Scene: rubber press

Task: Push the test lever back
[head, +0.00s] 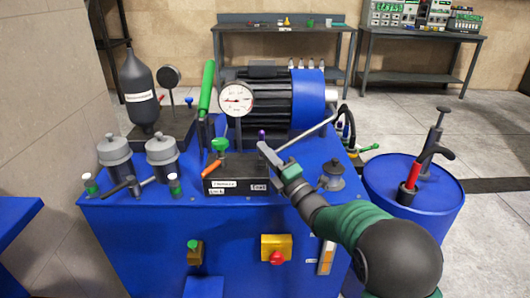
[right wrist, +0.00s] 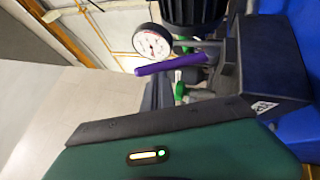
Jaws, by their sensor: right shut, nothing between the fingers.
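The purple-handled lever (head: 262,134), which I take for the test lever, stands on the right part of the black valve block (head: 232,186). The right wrist view shows its long purple handle (right wrist: 171,65) sideways, beside the dark block (right wrist: 270,60). My right gripper (head: 264,149) is shut and empty, just in front of the purple handle over the block. In the head view it hides the lever's lower part. I cannot tell whether the fingers touch the lever. My left gripper is out of view.
A green-knobbed lever (head: 220,147) and an orange lever (head: 211,170) sit left on the block. Behind stand a pressure gauge (head: 236,99) and a tall green handle (head: 207,88). A yellow box with a red button (head: 276,250) is on the blue front. A blue drum (head: 430,205) stands right.

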